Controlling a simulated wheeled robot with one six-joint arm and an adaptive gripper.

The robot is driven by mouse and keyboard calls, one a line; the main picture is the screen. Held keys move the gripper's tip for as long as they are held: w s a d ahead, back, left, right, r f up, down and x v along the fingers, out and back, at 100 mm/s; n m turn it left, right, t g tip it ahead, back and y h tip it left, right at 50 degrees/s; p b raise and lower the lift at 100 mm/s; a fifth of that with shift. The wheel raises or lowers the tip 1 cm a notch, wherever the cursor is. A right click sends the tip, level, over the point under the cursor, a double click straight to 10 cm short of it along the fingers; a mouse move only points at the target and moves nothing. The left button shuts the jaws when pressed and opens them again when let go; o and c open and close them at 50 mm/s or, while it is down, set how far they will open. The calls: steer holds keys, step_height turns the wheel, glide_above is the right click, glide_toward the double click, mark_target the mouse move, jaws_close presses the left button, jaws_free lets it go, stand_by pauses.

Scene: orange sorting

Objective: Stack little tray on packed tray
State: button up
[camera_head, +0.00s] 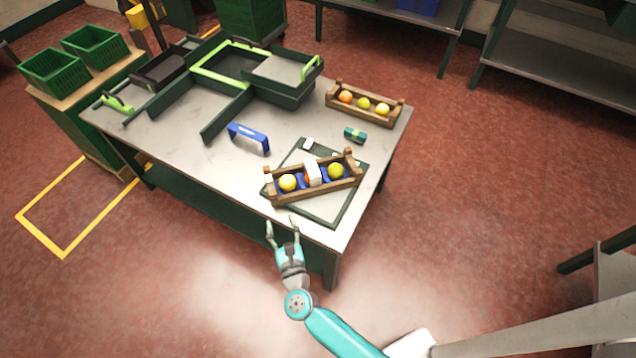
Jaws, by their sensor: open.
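One small wooden tray (318,190) sits on a dark-framed mat (345,207) near the table's front right corner. It holds two yellow fruits, blue pieces and a white item, with a bit of orange showing beside the white item. A second wooden tray (365,115) stands at the table's back right edge with an orange fruit and two yellow ones in a row. The two trays are apart. I cannot tell which is the packed tray. My gripper (282,224) is open and empty, just off the table's front edge, with its fingers pointing toward the nearer tray.
A blue handle-shaped object (249,137) and a small green item (355,135) lie on the table (187,152). Green crates (52,73) stand at the left. The table's front left is clear.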

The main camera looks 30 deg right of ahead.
mark_target(274, 197)
steer(key=w, duration=0.3)
steer(key=w+d, duration=0.1)
steer(key=w, duration=0.6)
steer(key=shift+w+d+r, duration=0.1)
steer(key=shift+w+d, duration=0.15)
steer(key=shift+w, duration=0.05)
jaws_close()
